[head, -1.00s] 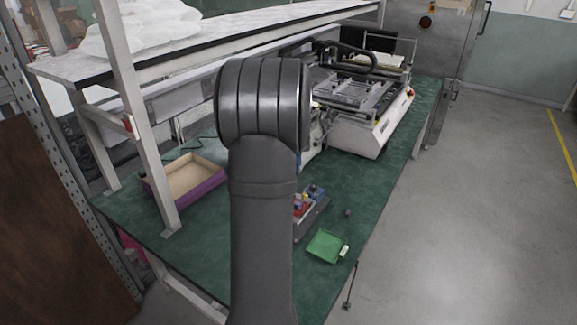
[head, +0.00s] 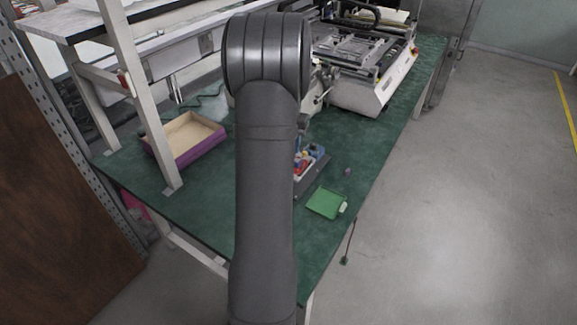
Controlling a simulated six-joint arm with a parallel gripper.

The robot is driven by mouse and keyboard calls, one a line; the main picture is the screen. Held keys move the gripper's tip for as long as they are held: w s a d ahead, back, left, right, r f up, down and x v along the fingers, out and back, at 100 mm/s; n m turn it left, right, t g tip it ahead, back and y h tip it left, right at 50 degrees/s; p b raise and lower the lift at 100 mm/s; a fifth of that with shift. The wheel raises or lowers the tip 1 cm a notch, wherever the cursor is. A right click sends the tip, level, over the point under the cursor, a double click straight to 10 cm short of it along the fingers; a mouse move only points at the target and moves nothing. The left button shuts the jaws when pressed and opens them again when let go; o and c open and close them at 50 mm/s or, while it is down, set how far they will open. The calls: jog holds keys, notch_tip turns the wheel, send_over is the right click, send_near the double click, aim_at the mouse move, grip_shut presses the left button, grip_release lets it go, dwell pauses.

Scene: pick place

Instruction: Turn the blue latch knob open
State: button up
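A small grey tray or panel (head: 316,172) lies on the green table, just right of my arm. Small red, white and blue parts (head: 303,162) sit on it. A blue spot (head: 312,149) near its far end may be the blue latch knob, but it is too small to be sure. My dark arm covers the panel's left side. My gripper is mostly hidden behind the arm; a grey piece (head: 303,122) just above the panel's far end may be part of it. I cannot see its fingertips or whether they touch anything.
A green tray (head: 325,203) lies right of the panel, near the table edge. A small purple object (head: 347,171) is beyond it. A purple-sided open box (head: 186,139) stands left, by a white shelf post (head: 145,110). A white machine (head: 362,84) fills the back of the table (head: 225,228).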

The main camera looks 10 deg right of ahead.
notch_tip(320, 180, down, 10)
jog(key=shift+r, duration=0.2)
jog(key=shift+c, duration=0.5)
grip_shut()
